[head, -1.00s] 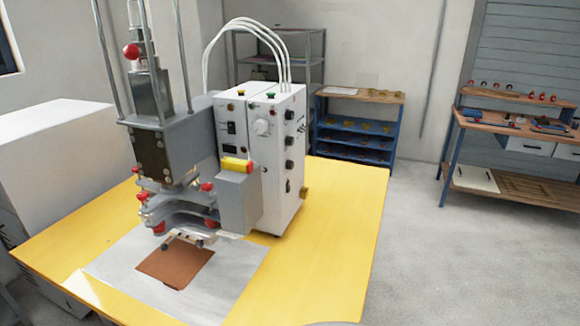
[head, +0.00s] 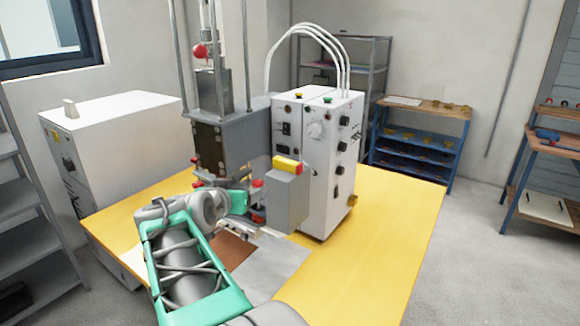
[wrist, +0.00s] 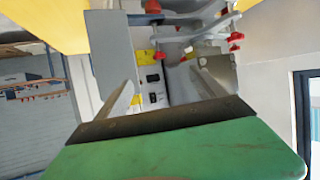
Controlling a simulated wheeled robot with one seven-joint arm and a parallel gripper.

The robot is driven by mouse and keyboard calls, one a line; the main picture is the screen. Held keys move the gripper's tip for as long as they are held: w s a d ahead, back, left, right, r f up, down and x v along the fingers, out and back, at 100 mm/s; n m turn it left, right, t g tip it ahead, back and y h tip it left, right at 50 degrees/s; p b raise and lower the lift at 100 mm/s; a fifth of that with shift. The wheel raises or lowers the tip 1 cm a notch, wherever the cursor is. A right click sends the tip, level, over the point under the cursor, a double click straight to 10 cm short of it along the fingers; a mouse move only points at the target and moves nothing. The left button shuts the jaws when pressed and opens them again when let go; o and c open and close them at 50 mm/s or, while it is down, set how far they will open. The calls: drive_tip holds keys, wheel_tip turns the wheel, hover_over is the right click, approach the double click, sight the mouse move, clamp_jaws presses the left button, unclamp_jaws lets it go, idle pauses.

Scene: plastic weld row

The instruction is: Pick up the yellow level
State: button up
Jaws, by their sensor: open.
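The yellow level (head: 287,164) is a small yellow block with a red end, lying on top of the grey box (head: 285,200) at the front of the white control unit. My gripper (head: 240,202) is green and reaches in from the lower left, lower than the level and to its left, apart from it. Its fingertips are hard to make out in the head view. In the wrist view my gripper (wrist: 166,80) is open and empty. A yellow piece of the level (wrist: 147,57) shows beyond the fingers, partly hidden by the grey box.
The grey press (head: 225,130) with upright rods and red knobs stands close to my gripper. The white control unit (head: 318,170) stands behind the grey box. The yellow table top (head: 375,240) is bare at the right. A white cabinet (head: 120,135) stands at the left.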

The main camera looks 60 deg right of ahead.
sight(286, 162)
drive_tip(key=o, duration=0.4)
drive_tip(key=s+d+r+m+g+h, duration=0.3)
drive_tip(key=s+d+r, duration=0.2)
drive_tip(key=s+d, duration=0.2)
drive_tip(key=shift+s+d, duration=0.25)
drive_tip(key=shift+d, duration=0.1)
drive_tip(key=p+x, duration=0.2)
drive_tip(key=x, duration=0.5)
drive_tip(key=shift+w+d+p, duration=0.1)
drive_tip(key=shift+d+p, duration=0.05)
drive_tip(key=shift+p, duration=0.15)
drive_tip(key=shift+c, duration=0.6)
drive_tip(key=shift+r, duration=0.1)
drive_tip(key=c, duration=1.3)
